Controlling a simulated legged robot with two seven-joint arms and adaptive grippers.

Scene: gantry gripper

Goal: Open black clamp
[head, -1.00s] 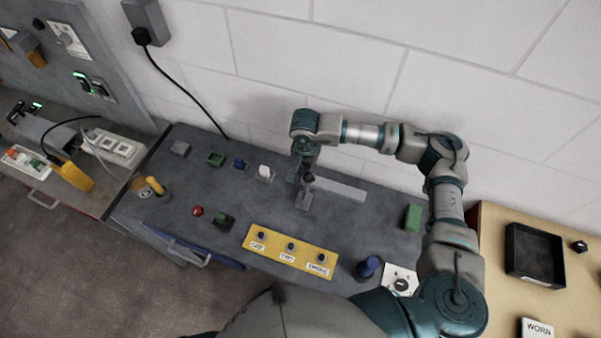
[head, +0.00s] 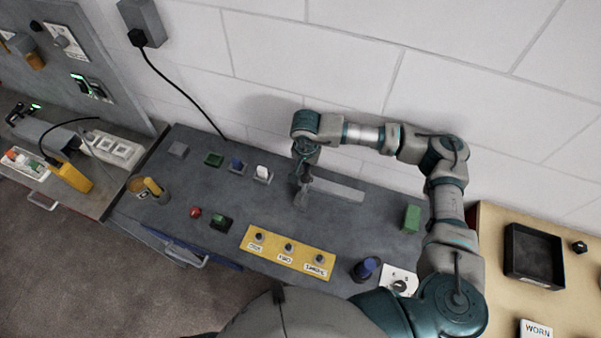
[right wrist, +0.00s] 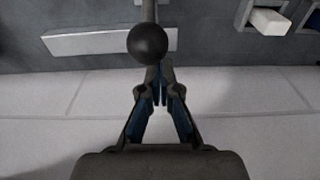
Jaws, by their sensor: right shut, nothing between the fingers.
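The black clamp's lever ends in a round black knob (right wrist: 148,44), seen large in the right wrist view. In the head view the clamp (head: 301,199) stands on the grey bench, next to a long light-grey bar, and its upper part is mostly hidden by my right gripper (head: 301,172). My right gripper also shows in the right wrist view (right wrist: 157,75), with its fingers together and empty. The fingertips are right beside the knob; I cannot tell whether they touch it. My left gripper is not in view.
The light-grey bar (head: 336,189) lies beside the clamp. A yellow panel (head: 288,252) with several black knobs is in front. A white switch (head: 262,173) and a blue one (head: 237,166) stand to the left, a green block (head: 412,218) to the right. The wall is close behind.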

